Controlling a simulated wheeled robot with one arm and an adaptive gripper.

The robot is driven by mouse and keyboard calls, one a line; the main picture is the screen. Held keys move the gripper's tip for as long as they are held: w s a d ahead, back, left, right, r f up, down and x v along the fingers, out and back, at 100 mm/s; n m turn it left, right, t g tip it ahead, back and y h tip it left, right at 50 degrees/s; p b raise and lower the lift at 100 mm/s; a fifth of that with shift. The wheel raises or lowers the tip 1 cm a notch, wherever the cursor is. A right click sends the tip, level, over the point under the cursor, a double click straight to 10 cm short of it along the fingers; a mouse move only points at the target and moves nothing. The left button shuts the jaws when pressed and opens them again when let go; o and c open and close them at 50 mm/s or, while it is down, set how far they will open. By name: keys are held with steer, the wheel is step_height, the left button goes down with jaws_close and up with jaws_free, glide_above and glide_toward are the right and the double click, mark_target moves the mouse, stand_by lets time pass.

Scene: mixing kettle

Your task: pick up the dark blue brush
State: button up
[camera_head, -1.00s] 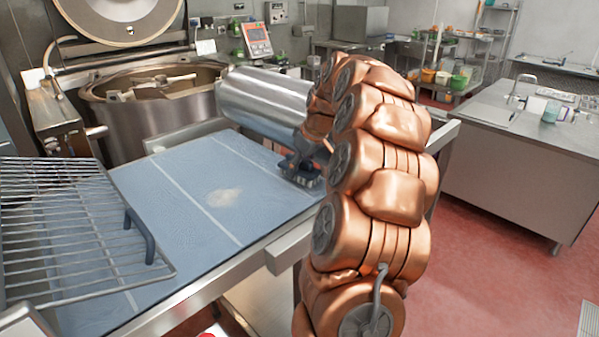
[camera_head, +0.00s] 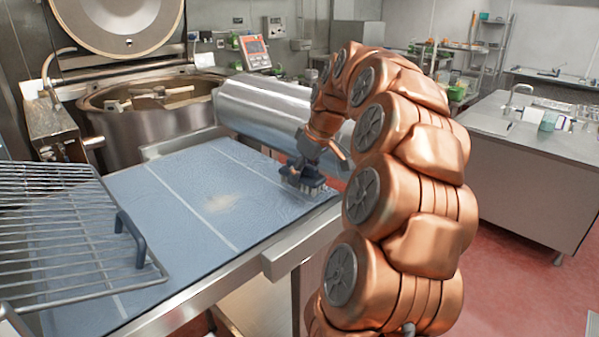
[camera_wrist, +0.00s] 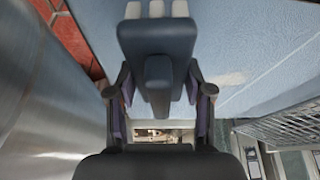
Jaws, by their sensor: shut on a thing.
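The dark blue brush (camera_head: 312,184) is at the right end of the blue work surface, below my gripper (camera_head: 301,168). In the wrist view the brush (camera_wrist: 158,42) shows a broad dark block with pale bristle tufts at its far edge, and a handle part between the two fingers of my gripper (camera_wrist: 160,105). The fingers are shut on the brush. I cannot tell whether the bristles touch the surface or hang just above it.
The blue work surface (camera_head: 170,220) carries a pale smear (camera_head: 221,203). A wire rack (camera_head: 60,235) with a dark handle lies at left. A steel cylinder (camera_head: 265,108) stands close behind the brush. The open kettle (camera_head: 140,120) is at the back left. Open floor lies at right.

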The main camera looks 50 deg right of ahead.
steer(key=s+a+b, duration=0.1)
steer(key=s+a, duration=0.1)
steer(key=s, duration=0.1)
steer(key=s+a+b, duration=0.1)
steer(key=s, duration=0.1)
steer(key=s+a+r+b, duration=0.1)
steer(key=s+a, duration=0.1)
steer(key=s, duration=0.1)
steer(key=shift+s+a, duration=0.3)
steer(key=shift+a, duration=0.05)
